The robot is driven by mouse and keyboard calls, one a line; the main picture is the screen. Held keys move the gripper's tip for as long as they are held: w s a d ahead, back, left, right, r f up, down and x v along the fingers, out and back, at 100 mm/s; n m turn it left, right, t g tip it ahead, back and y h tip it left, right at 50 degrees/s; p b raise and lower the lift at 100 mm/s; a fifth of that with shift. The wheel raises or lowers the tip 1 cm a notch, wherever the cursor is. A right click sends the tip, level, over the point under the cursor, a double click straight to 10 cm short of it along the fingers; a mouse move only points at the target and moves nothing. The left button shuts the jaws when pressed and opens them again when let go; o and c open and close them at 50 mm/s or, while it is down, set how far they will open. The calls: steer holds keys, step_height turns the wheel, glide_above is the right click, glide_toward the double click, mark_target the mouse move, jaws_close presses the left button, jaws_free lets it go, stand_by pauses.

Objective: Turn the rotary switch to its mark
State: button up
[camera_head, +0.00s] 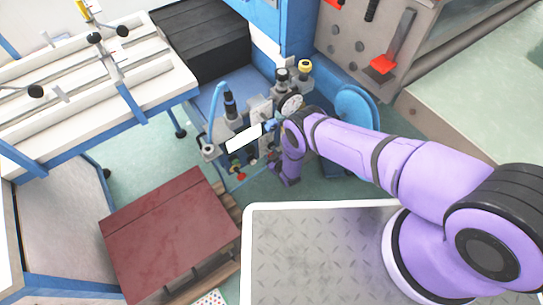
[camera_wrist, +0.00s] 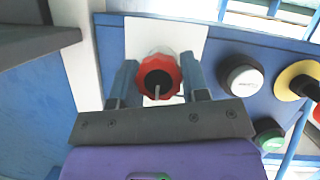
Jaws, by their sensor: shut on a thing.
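The rotary switch (camera_wrist: 158,86) is a red scalloped knob with a dark centre and a pale pointer line that runs downward in the wrist view. It sits on a white plate (camera_wrist: 190,35) on a blue panel. My gripper (camera_wrist: 158,74) has one blue finger on each side of the knob, shut on it. In the head view my gripper (camera_head: 272,126) reaches the panel beside a white plate (camera_head: 244,138); the knob cannot be made out there. I see no mark on the bare part of the plate.
In the head view a dark red board (camera_head: 170,235) lies at lower left, and a white-railed table (camera_head: 90,90) stands at upper left.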

steer(key=o, duration=0.9)
steer(key=shift+s, duration=0.1)
steer(key=v, duration=1)
steer(key=shift+s+d+r, duration=0.1)
steer(key=shift+s+r, duration=0.05)
steer(key=shift+s, duration=0.1)
